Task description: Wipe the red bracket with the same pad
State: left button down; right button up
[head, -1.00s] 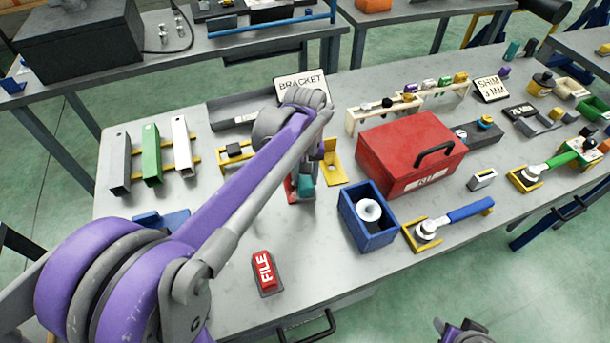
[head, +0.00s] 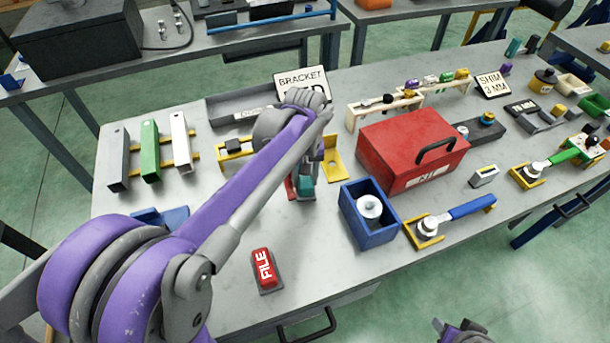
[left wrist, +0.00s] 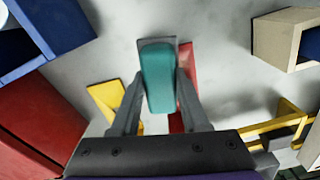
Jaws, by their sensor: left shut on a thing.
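My left gripper (left wrist: 156,98) is shut on a teal pad (left wrist: 158,72); the pad also shows in the head view (head: 306,184). The red bracket (left wrist: 188,68) is right beside and partly under the pad in the left wrist view. In the head view a bit of the red bracket (head: 291,188) shows left of the pad; my arm hides the rest. A grey edge shows beyond the pad; I cannot tell whether the pad touches the bracket. A purple and grey part of mine shows at the bottom right of the head view, its fingers unclear.
A blue bin (head: 372,228) and a red toolbox (head: 400,150) stand to the right. A red FILE block (head: 264,268) lies at the front. The table front between block and bin is clear.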

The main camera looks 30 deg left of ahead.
pick_arm(q)
jog(key=shift+f, duration=0.15)
pick_arm(e)
jog(key=shift+f, duration=0.15)
pick_arm(q)
jog(key=shift+s+a, duration=1.3)
jog(key=shift+a, duration=0.1)
jog(key=shift+s, duration=0.1)
jog(key=shift+w+d+f, duration=0.2)
jog(key=shift+w+d, duration=1.15)
jog(key=shift+d, duration=0.1)
pick_arm(e)
jog(key=shift+s, duration=0.1)
pick_arm(q)
jog(key=shift+r, duration=0.1)
jog(key=shift+w+r+p, duration=0.15)
jog(key=shift+r+p, duration=1.7)
jog(key=shift+r, duration=1.1)
pick_arm(e)
jog(key=r, duration=0.1)
jog(key=w+r, duration=0.1)
jog(key=r, duration=0.2)
jog(key=shift+w+r, duration=0.3)
jog(key=shift+r, duration=0.05)
